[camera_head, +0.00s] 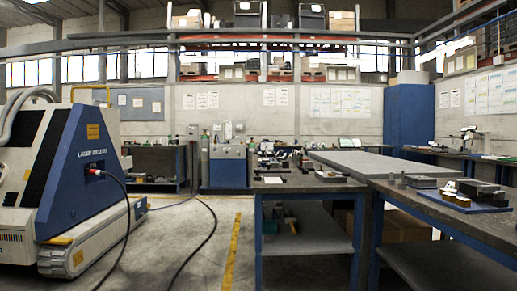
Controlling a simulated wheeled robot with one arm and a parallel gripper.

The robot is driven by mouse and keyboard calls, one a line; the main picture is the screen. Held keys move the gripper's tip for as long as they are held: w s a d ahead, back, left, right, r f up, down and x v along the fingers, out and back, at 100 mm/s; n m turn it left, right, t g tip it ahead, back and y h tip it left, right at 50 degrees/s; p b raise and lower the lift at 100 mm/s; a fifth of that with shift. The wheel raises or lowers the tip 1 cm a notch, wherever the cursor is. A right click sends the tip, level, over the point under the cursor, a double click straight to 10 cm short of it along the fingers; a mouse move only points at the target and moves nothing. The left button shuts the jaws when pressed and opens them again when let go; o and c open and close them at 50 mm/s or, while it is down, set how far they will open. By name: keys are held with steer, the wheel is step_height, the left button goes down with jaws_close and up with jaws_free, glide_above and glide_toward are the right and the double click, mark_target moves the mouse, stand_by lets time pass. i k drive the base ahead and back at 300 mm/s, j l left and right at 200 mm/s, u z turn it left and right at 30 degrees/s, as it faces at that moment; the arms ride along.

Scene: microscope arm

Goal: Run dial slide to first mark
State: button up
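No dial slide or mark can be made out for certain. A device with dark and brass-coloured blocks (476,193) sits on a blue plate (440,199) on the right workbench. A white arm-like instrument (471,137), possibly a microscope, stands on the far right bench; it is too small to read any dial or scale. My gripper is not in view.
A large blue and white machine (85,180) stands at left. Black cables (207,240) cross the floor beside a yellow line (232,250). The middle bench (300,187) and right bench (440,217) fill the right side. Open floor lies between machine and benches.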

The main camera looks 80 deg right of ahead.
mark_target(443, 148)
steer(key=z, duration=4)
steer(key=i+l+z, duration=0.1)
steer(key=l+z, duration=0.15)
steer(key=l, duration=0.15)
steer(key=i+l+z, duration=0.1)
steer(key=l+z, duration=0.15)
steer(key=l, duration=0.15)
steer(key=i+l+z, duration=0.35)
steer(key=l+z, duration=0.15)
steer(key=l, duration=0.15)
steer(key=i+l+z, duration=0.5)
steer(key=i, duration=0.25)
steer(key=i+l+z, duration=0.3)
steer(key=i+l+u, duration=0.1)
steer(key=i+u, duration=0.25)
steer(key=i, duration=1.7)
steer(key=i+j+u, duration=0.1)
steer(key=i+u, duration=0.25)
steer(key=i+l+u, duration=0.1)
steer(key=i+u, duration=0.25)
steer(key=i, duration=0.2)
steer(key=i+l+u, duration=0.15)
steer(key=i+u, duration=0.2)
steer(key=i+l+u, duration=0.35)
steer(key=i, duration=0.2)
steer(key=i+j+u, duration=0.4)
steer(key=i+u, duration=0.75)
steer(key=i, duration=0.15)
steer(key=i+u, duration=0.4)
steer(key=i+l, duration=0.05)
